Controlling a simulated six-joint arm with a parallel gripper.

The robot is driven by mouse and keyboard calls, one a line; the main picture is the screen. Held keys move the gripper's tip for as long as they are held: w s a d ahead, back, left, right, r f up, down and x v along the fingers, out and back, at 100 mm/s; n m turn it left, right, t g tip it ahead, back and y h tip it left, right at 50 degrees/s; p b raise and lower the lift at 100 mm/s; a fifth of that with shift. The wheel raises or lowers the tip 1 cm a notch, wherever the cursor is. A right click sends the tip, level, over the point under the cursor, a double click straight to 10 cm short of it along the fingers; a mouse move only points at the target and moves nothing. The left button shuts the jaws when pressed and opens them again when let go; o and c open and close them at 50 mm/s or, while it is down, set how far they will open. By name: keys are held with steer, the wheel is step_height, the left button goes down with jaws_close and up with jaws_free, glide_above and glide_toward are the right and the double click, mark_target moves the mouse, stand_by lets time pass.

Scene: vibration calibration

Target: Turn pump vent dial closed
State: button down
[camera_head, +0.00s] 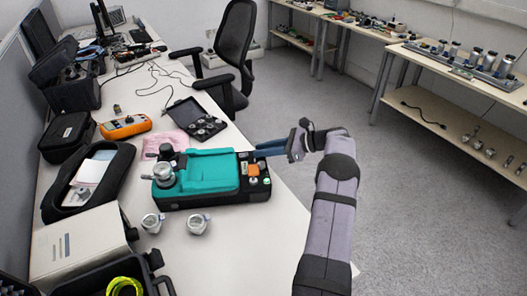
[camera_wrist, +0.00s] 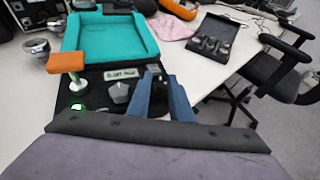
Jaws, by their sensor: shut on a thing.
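The black instrument box (camera_head: 220,200) with a teal padded top (camera_head: 208,172) lies on the white table; it also shows in the wrist view. My gripper (camera_head: 256,150) reaches its right end from the right. In the wrist view my blue fingers (camera_wrist: 156,82) are shut on a small dark dial (camera_wrist: 153,70) at the panel's edge. The fingers mostly hide the dial, so I cannot read its angle. Left of it are a label plate (camera_wrist: 121,73), a grey knob (camera_wrist: 119,92), an orange T-shaped handle (camera_wrist: 67,62) and a green-lit button (camera_wrist: 76,107).
Two metal fittings (camera_head: 197,223) stand in front of the box. An open black case (camera_head: 196,122) of round parts lies behind it, beside a pink bag (camera_head: 168,143). An office chair (camera_head: 234,50) stands behind the table. Floor is clear to the right.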

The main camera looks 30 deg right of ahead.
steer(key=shift+r, duration=0.15)
steer(key=c, duration=1.6)
jaws_free()
steer(key=shift+c, duration=0.2)
steer(key=b+v, duration=0.1)
steer(key=v, duration=0.6)
steer(key=shift+s, duration=0.1)
